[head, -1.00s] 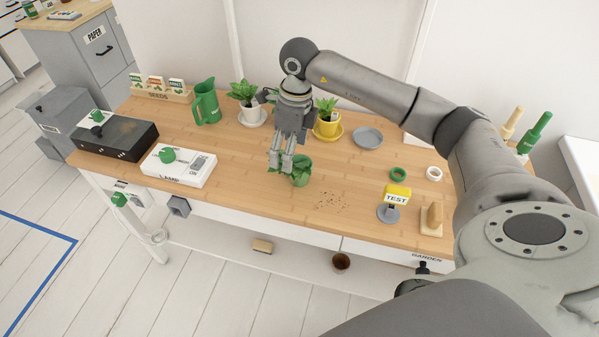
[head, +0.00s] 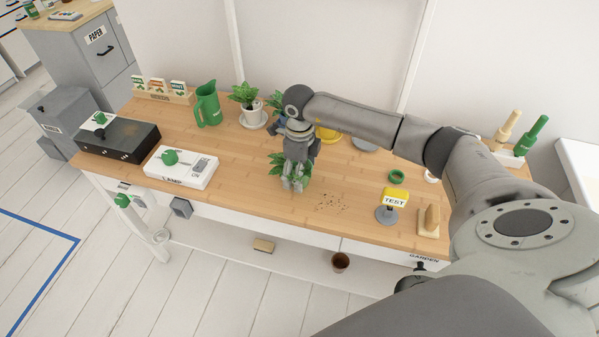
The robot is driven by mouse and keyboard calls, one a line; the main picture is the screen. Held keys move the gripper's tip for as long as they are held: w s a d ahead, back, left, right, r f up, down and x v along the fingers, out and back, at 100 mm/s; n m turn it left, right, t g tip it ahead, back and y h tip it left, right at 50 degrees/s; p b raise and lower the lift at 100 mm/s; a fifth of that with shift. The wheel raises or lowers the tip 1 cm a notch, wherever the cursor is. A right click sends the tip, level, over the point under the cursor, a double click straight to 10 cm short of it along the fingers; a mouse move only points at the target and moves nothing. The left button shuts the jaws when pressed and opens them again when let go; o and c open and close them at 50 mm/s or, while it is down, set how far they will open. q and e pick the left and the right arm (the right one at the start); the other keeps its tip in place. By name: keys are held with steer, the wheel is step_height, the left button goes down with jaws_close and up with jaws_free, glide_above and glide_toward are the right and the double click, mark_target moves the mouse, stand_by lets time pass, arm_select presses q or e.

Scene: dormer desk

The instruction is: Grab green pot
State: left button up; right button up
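A leafy green plant (head: 305,171) stands near the front edge of the desk, left of the spilled soil. Its pot is mostly hidden behind my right gripper and the leaves, so I cannot make out the pot clearly. My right gripper (head: 292,184) points down right at this plant, with leaves showing on both sides of it. I cannot tell whether its fingers are closed on the pot. My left gripper is not in view.
A potted plant on a white saucer (head: 253,123) and a green watering can (head: 208,104) stand behind to the left. A yellow saucer (head: 329,135) is partly hidden by my arm. A white box (head: 181,168) is left; a TEST sign (head: 395,197) is right.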

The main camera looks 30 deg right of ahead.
steer(key=shift+f, duration=0.25)
steer(key=c, duration=1.2)
steer(key=shift+r, duration=0.1)
steer(key=shift+c, duration=0.2)
steer(key=shift+r, duration=0.1)
